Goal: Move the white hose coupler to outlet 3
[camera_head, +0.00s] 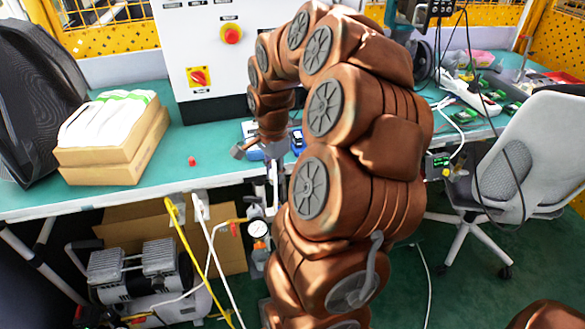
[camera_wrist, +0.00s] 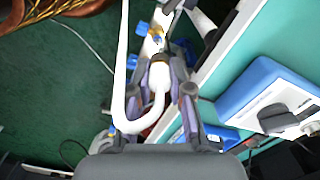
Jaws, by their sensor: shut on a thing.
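My gripper (camera_wrist: 163,68) is shut on the white hose coupler (camera_wrist: 158,82), which sits between its two fingers in the wrist view. A white hose (camera_wrist: 122,70) bends from the coupler in a loop and runs up along the left finger. Just beyond the fingertips is a fitting with yellow and blue parts (camera_wrist: 157,38) by a white bar. I cannot tell whether the coupler touches it, and no outlet number is readable. In the head view my gripper (camera_head: 272,178) is at the bench's front edge, above a pressure gauge (camera_head: 257,229), and the coupler is not distinguishable there.
The green bench (camera_head: 110,190) holds a box of white items (camera_head: 110,135), a small red part (camera_head: 192,160) and a blue instrument (camera_wrist: 265,95) close to my gripper. Yellow (camera_head: 187,245) and white (camera_head: 212,250) hoses hang in front. A compressor (camera_head: 145,275) and chair (camera_head: 535,150) stand nearby.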

